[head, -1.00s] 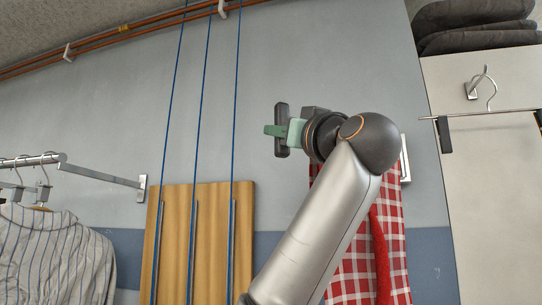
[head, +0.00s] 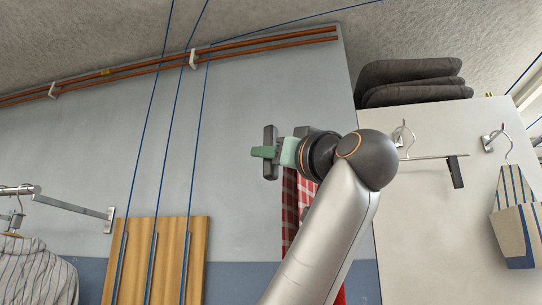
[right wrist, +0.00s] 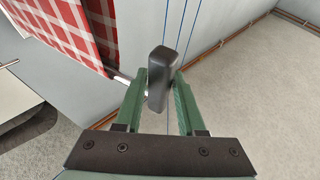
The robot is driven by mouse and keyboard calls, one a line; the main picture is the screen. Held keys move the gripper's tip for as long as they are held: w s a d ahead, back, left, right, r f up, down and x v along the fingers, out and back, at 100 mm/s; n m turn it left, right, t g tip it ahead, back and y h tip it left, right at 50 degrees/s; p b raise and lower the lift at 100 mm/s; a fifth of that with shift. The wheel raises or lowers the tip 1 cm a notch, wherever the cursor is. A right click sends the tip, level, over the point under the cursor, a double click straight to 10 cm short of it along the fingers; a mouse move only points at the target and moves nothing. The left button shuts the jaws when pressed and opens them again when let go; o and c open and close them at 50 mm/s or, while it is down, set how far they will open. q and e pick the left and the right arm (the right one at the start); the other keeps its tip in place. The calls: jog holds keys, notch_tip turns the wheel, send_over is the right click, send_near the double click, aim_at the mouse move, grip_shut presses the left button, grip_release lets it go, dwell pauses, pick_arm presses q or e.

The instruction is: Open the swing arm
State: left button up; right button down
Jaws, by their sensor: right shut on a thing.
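My right gripper (head: 267,152) has green fingers and is shut on an upright dark grey handle (head: 269,136). In the right wrist view the handle (right wrist: 157,82) sits between the two fingertips (right wrist: 160,88). My left gripper is in neither view.
A red checked cloth (head: 290,215) hangs behind my right wrist; it also shows in the right wrist view (right wrist: 60,22). Wooden boards (head: 155,260) and a metal clothes rail (head: 75,203) with a striped shirt are at left. A hook bar (head: 430,157) is at right.

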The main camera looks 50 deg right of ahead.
jog(key=shift+s+d, duration=0.15)
jog(key=shift+s, duration=0.3)
